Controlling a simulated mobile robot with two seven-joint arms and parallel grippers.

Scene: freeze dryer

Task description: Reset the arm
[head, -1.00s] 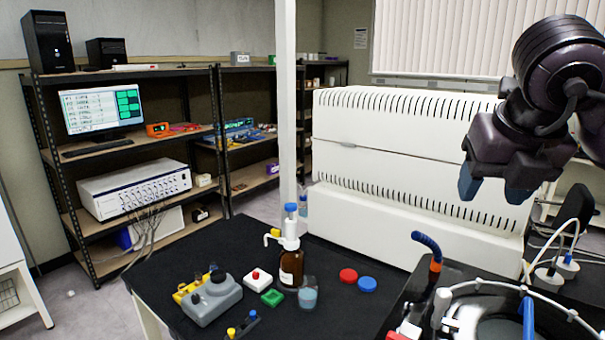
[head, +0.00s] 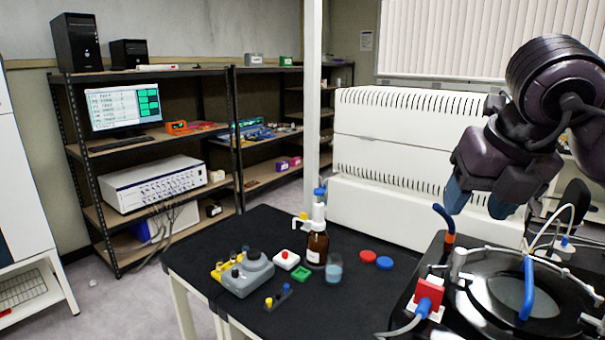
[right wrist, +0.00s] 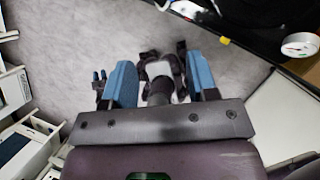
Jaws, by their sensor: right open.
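My right gripper (head: 479,203) hangs at the upper right of the head view, with its blue fingers pointing down and apart. It is above and behind the black freeze dryer top, in front of the white ribbed unit. In the right wrist view the two blue fingers (right wrist: 160,85) stand wide apart with nothing held between them. Grey floor shows beyond them, along with dark parts that may be mine. My left gripper does not show in the head view.
A black table (head: 238,224) holds a brown dispenser bottle (head: 317,248), a beaker (head: 334,269), a grey device (head: 248,274) and red and blue caps. The freeze dryer lid (head: 500,297) with a blue handle is at lower right. A white ribbed unit (head: 400,150) stands behind.

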